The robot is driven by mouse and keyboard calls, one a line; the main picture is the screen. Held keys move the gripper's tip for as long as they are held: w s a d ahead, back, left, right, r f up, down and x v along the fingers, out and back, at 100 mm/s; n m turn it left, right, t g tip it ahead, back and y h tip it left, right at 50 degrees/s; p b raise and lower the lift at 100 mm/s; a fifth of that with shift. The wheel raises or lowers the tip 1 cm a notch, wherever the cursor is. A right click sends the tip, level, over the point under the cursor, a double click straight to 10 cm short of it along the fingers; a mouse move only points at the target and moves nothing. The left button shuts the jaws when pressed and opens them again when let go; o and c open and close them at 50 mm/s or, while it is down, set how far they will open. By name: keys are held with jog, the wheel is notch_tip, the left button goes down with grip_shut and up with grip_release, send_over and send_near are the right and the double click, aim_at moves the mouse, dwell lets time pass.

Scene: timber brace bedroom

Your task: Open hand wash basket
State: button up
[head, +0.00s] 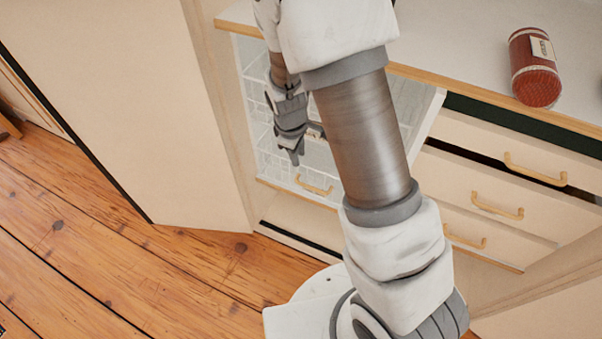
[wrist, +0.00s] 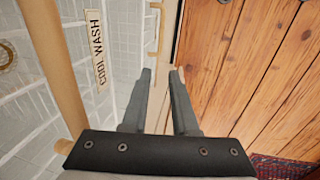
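White wire baskets (head: 262,120) are in the open left part of the cabinet, with a wooden-coloured handle (head: 314,186) low on the front. In the wrist view, white wire mesh (wrist: 40,130) fills the left side, and a label reading "COOL WASH" (wrist: 97,50) is beside it. A handle (wrist: 155,28) is beyond my fingertips. I cannot read any hand wash label. My gripper (head: 298,150) is in front of the baskets, above the handle. In the wrist view my gripper (wrist: 160,71) has its fingers apart, with nothing seen between them. My arm hides part of the baskets.
Drawers with wooden handles (head: 498,208) are to the right of the baskets. A red jar (head: 535,68) lies on the countertop (head: 450,40) above. A beige panel (head: 130,100) stands at the left. The plank floor (head: 110,235) is clear at lower left.

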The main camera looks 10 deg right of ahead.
aim_at(304, 184)
jog(key=w+f+b, duration=0.1)
jog(key=f, duration=0.4)
jog(key=d+f+b, duration=0.1)
jog(key=f+b, duration=0.1)
jog(key=f, duration=0.4)
jog(key=w+d+f+b, duration=0.1)
jog(key=f+b, duration=0.1)
jog(key=f, duration=0.3)
jog(key=shift+w+f, duration=0.2)
jog(key=shift+w, duration=0.1)
grip_shut()
dwell(0.6)
